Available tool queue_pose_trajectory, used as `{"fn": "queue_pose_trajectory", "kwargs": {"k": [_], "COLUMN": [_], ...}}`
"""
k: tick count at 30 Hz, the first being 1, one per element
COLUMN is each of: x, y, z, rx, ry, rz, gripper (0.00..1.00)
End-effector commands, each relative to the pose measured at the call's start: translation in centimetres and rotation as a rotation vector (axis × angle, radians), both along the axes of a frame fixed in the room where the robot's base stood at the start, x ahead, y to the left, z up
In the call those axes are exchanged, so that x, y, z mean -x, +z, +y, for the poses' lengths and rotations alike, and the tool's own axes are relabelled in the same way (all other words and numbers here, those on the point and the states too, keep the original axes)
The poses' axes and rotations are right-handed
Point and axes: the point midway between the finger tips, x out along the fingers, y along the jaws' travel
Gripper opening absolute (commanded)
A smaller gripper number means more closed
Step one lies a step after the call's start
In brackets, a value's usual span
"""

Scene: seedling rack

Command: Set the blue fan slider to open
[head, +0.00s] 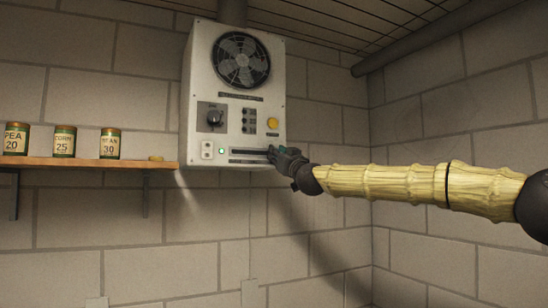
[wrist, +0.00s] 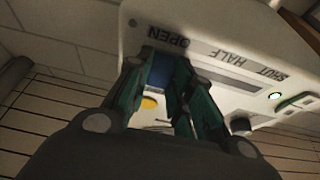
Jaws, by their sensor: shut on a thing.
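The white fan control box (head: 233,90) hangs on the wall. Its slider slot (head: 247,151) runs along the lower front. My gripper (head: 273,152) is at the right end of this slot and hides the knob there. In the wrist view, the box appears upside down with the labels OPEN (wrist: 168,38), HALF and SHUT in a row. The blue slider (wrist: 160,72) shows between the dark green fingers of my gripper (wrist: 167,62), beside the OPEN label. The fingers are shut on it. The slot's bare part (wrist: 229,79) extends toward HALF and SHUT.
The box also carries a fan grille (head: 241,59), a dark knob (head: 214,118), a yellow button (head: 272,123), a lit green lamp (head: 221,151) and an outlet (head: 207,151). A wooden shelf (head: 90,163) with several cans is at left. Space below the box is clear.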

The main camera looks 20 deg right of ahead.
Motion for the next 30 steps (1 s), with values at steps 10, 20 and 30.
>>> {"fn": "queue_pose_trajectory", "kwargs": {"k": [10,20,30], "x": [-0.1,0.6,4.8], "y": [0.1,-0.1,-1.9], "z": [-0.2,-0.1,-0.8], "rx": [-0.002,-0.002,-0.003], "ry": [-0.002,-0.001,-0.001], "rz": [-0.002,-0.003,-0.002], "gripper": [0.45,0.45,0.45]}}
